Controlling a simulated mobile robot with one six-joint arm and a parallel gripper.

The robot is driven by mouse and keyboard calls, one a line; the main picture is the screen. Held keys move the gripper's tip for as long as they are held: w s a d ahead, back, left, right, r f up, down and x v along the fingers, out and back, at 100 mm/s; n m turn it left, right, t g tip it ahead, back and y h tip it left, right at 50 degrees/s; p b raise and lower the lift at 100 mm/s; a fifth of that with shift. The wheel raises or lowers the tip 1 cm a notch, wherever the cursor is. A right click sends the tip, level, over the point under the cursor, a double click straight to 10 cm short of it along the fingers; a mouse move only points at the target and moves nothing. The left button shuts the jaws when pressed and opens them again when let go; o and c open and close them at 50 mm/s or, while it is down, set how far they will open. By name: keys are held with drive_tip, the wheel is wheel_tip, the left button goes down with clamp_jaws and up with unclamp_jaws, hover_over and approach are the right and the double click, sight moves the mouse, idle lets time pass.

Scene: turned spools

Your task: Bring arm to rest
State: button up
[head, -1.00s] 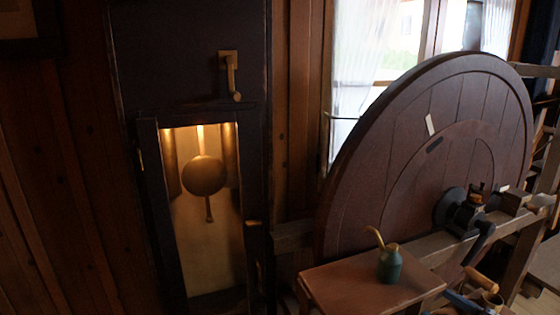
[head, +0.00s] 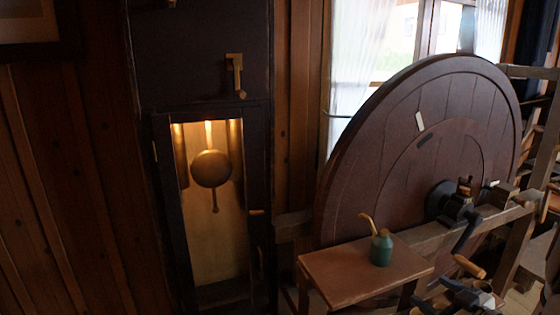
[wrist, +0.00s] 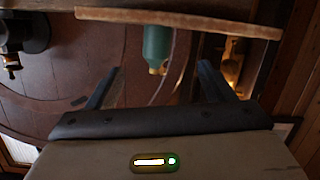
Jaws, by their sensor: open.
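My gripper (wrist: 159,72) shows in the wrist view with its two dark fingers spread apart and nothing between them. A green oil can with a brass spout (head: 381,248) stands upright on a small wooden table (head: 345,275) in the head view. The can also shows in the wrist view (wrist: 157,43), beyond the fingertips and apart from them. Dark mechanical parts at the lower right of the head view are cut off by the frame edge; I cannot tell which of them are my arm.
A large dark wooden wheel (head: 375,165) with a crank and a wooden handle (head: 469,266) stands behind and right of the table. A tall clock case with a lit pendulum (head: 211,168) stands at the left. A curtained window (head: 400,40) is behind the wheel.

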drive_tip(key=w+a+r+m+g+h, duration=0.2)
drive_tip(key=a+r+m+g+h, duration=0.25)
drive_tip(key=h, duration=0.45)
drive_tip(key=s+a+m+g+y, duration=0.1)
drive_tip(key=s+a+g+y, duration=0.2)
drive_tip(key=s+a, duration=1.3)
drive_tip(key=g, duration=0.3)
drive_tip(key=shift+m+y, duration=0.3)
drive_tip(key=shift+m, duration=0.05)
drive_tip(key=shift+s+a+g, duration=0.2)
drive_tip(key=shift+s+g, duration=0.15)
drive_tip(key=shift+s, duration=0.1)
drive_tip(key=shift+c, duration=0.2)
